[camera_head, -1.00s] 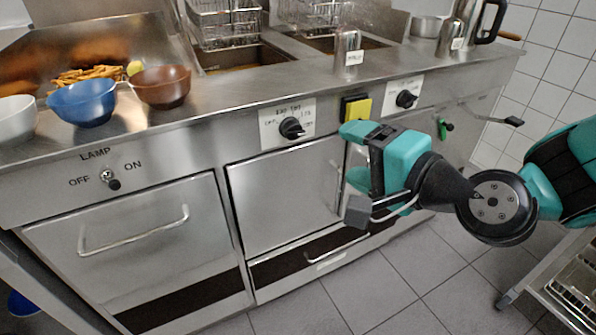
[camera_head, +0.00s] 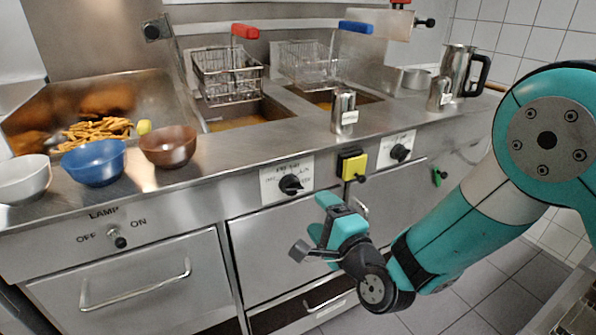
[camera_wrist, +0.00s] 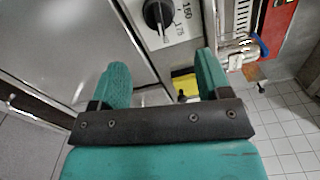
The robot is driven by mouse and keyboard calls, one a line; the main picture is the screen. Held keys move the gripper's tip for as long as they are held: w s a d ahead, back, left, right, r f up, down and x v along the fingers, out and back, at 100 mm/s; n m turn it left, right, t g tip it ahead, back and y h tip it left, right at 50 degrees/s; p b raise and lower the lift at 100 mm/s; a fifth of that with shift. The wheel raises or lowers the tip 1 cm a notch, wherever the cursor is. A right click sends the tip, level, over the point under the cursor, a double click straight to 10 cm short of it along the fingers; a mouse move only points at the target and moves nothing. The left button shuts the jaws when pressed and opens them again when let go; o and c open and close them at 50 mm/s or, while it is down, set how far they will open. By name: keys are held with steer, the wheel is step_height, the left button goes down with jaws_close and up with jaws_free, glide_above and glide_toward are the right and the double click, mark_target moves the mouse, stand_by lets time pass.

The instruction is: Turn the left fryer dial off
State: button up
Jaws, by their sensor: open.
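The left fryer dial (camera_head: 291,185) is a black knob on a white label plate in the steel front panel. It also shows at the top of the wrist view (camera_wrist: 158,14), near the printed numbers 160 and 175. Its light pointer mark seems to point towards the 175 side, away from OFF. My teal gripper (camera_head: 312,226) is open and empty, in front of the cabinet door, below and slightly right of the dial. In the wrist view its two fingers (camera_wrist: 162,80) stand apart, with the dial beyond them and not touched.
A yellow switch box (camera_head: 352,165) sits right of the dial, then the right fryer dial (camera_head: 400,153). The lamp switch (camera_head: 119,241) is at the left. Bowls, a steel shaker (camera_head: 344,110) and fryer baskets (camera_head: 228,75) stand on or above the counter.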

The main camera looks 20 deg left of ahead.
mark_target(299, 191)
steer(key=p+x, duration=0.3)
steer(key=x, duration=0.7)
steer(key=shift+s, duration=0.1)
steer(key=c, duration=0.9)
